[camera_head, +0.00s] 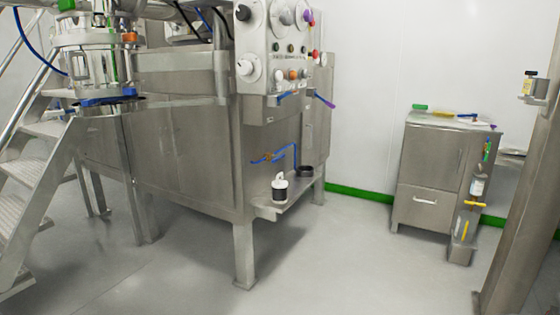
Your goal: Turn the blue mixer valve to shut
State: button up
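A blue valve handle with a brass-coloured body (268,157) sits low on the front of the big steel mixer cabinet (190,150), and a blue hose (294,152) rises beside it. Another blue part (285,97) is under the control panel, and a blue piece (108,98) is at the base of the vessel at upper left. I cannot tell for sure which blue part is the mixer valve, or whether it is open or shut. My gripper is not in view.
A small shelf below the brass-bodied valve holds a white-and-black container (280,188) and a dark round item (306,171). Metal stairs (35,170) stand at left. A steel cabinet (428,165) stands at right, and a steel post (525,190) at far right. The middle floor is clear.

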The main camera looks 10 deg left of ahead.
aim_at(275, 159)
jog(key=z, duration=0.3)
jog(key=i, duration=1.85)
jog(key=u, duration=0.4)
